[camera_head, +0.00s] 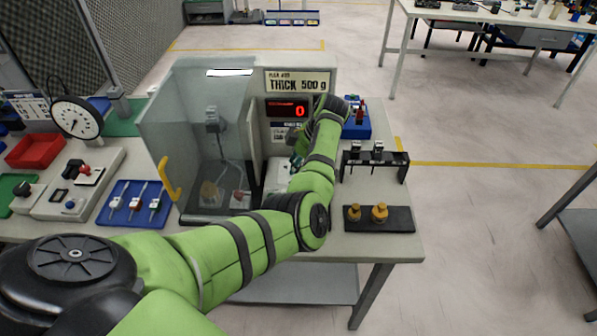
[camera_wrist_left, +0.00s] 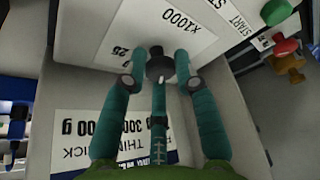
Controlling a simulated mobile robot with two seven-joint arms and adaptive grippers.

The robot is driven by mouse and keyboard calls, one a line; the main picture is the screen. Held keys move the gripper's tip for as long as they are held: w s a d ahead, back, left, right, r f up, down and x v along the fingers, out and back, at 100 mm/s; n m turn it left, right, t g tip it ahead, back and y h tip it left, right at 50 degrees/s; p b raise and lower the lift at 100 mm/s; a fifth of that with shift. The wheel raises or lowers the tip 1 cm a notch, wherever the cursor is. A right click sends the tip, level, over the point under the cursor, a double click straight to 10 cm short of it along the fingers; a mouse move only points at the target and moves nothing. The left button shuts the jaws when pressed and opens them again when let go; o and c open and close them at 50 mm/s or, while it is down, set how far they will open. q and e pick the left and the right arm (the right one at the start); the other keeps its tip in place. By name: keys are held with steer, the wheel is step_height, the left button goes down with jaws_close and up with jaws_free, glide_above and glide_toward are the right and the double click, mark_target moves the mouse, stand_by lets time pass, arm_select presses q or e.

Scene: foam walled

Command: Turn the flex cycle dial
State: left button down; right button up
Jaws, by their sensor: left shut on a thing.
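The flex cycle dial (camera_wrist_left: 160,66) is a small black knob on the pale control panel (camera_wrist_left: 95,40) of the tester, under a white label reading x1000. My left gripper (camera_wrist_left: 161,78) has its teal fingers around this knob, shut on it. In the head view my green left arm reaches over the tester to the gripper (camera_head: 297,161), which is mostly hidden behind the arm. The dial cannot be made out there. The tester's red display (camera_head: 287,109) reads 0. My right gripper is not in view.
A clear guarded chamber with a yellow handle (camera_head: 169,180) stands left of my forearm. A black rack (camera_head: 375,163) and a dark tray with brass weights (camera_head: 379,213) lie right of it. A green button (camera_wrist_left: 276,12) and a red button (camera_wrist_left: 286,46) are near the dial.

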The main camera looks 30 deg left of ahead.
arm_select(q)
steer(key=n+b, duration=0.1)
steer(key=b, duration=0.1)
steer(key=n+g+b, duration=0.1)
steer(key=n+b, duration=0.1)
steer(key=shift+w+a, duration=0.2)
steer(key=shift+a, duration=0.15)
steer(key=shift+r+n+g+b, duration=0.2)
steer(key=shift+n+g+b, duration=0.3)
steer(key=shift+n+b, duration=0.8)
steer(key=c, duration=1)
jaws_free()
steer(key=shift+s, duration=0.25)
